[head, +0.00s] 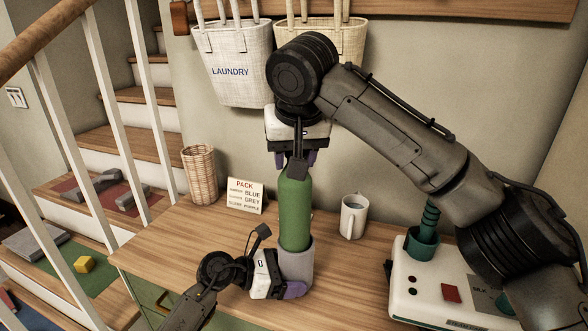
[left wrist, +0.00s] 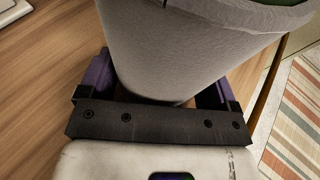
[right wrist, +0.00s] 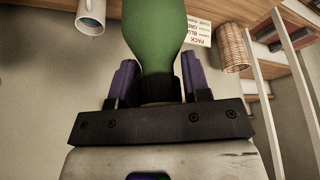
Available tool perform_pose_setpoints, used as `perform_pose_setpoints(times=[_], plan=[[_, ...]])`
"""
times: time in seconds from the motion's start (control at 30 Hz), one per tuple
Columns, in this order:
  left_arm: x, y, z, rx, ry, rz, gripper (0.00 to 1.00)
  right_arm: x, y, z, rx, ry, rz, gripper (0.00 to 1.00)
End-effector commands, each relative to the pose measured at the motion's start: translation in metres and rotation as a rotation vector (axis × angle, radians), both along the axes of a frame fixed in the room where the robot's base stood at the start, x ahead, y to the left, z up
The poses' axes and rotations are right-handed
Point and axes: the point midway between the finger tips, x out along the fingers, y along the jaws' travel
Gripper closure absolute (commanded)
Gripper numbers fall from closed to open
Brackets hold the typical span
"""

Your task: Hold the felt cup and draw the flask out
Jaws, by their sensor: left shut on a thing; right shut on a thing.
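The green flask (head: 295,205) stands upright with its lower end inside the grey felt cup (head: 297,270) on the wooden bench. My left gripper (head: 290,291) is shut on the felt cup low on its side; the cup also fills the left wrist view (left wrist: 185,50) between the purple fingers. My right gripper (head: 296,160) comes from above and is shut on the top of the flask. In the right wrist view the green flask (right wrist: 152,35) narrows to a dark neck between the purple fingers. The flask's bottom is hidden in the cup.
A white mug (head: 354,218) stands right of the flask. A sign card (head: 245,196) and a wicker basket (head: 199,175) stand to the left. A white box (head: 440,285) with a green coiled part is at the right. Hanging baskets (head: 232,65) are on the wall behind.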

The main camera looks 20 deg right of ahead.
Motion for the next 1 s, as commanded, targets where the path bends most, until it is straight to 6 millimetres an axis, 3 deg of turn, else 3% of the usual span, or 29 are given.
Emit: perform_pose_setpoints(times=[0.27,0.3,0.47,0.77,1.0], plan=[[0.0,0.0,-0.001,0.001,0.001,0.0,0.29,0.0,0.0,0.003,0.0,-0.001,0.0,1.0],[0.0,0.0,-0.001,0.001,0.001,0.0,0.15,0.0,0.0,0.003,0.0,-0.001,0.0,1.0],[0.0,0.0,-0.001,0.001,0.001,0.0,0.0,0.0,0.0,0.002,0.0,-0.001,0.0,1.0],[0.0,0.004,0.001,0.0,0.0,0.001,0.0,0.0,0.0,0.002,0.0,0.0,0.0,1.0],[0.001,0.038,0.011,0.001,-0.001,0.003,0.0,0.0,0.0,0.002,0.0,0.0,0.0,1.0]])
